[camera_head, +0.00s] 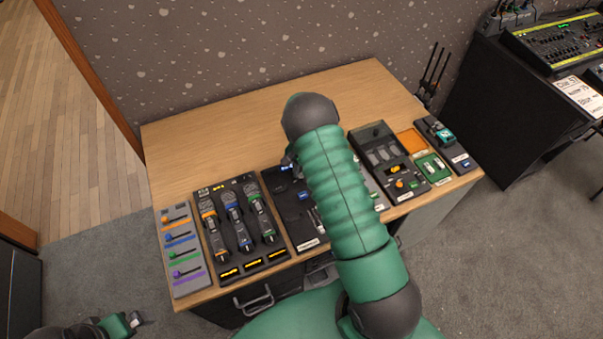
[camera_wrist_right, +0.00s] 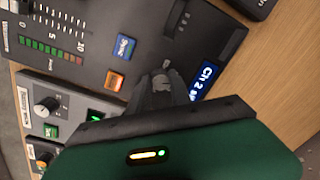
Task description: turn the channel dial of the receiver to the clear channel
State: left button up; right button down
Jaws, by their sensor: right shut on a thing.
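The receiver is a dark panel (camera_head: 283,208) in the middle of the desk, partly behind my right arm; it also fills the upper part of the right wrist view (camera_wrist_right: 145,18). Its blue display (camera_wrist_right: 205,78) reads "Ch 2"; the rest is cut off by my gripper. My right gripper (camera_wrist_right: 163,84) is shut on the channel dial (camera_wrist_right: 161,78), a small grey knob beside the display. The fingers hide most of the dial, so its pointer cannot be read. My left gripper (camera_head: 134,320) is at the lower left, away from the desk; its jaws are too small to judge.
A blue button (camera_wrist_right: 124,46), an orange button (camera_wrist_right: 115,80) and a level scale (camera_wrist_right: 55,45) sit near the dial. Fader panels (camera_head: 184,250) stand at left, other control panels (camera_head: 388,165) at right. The back of the wooden desk (camera_head: 220,135) is clear.

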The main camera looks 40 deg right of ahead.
jog(key=m, duration=0.3)
jog(key=shift+w+r+m, duration=0.2)
jog(key=shift+m, duration=0.2)
jog(key=m, duration=0.3)
jog(key=shift+m+p, duration=0.3)
jog(key=shift+p, duration=0.05)
jog(key=m, duration=0.6)
jog(key=shift+w+h+p, duration=0.15)
jog(key=shift+h+p, duration=0.2)
jog(key=shift+h, duration=0.05)
jog(key=m, duration=0.4)
jog(key=shift+m, duration=0.4)
jog(key=m, duration=0.4)
jog(key=shift+w, duration=0.1)
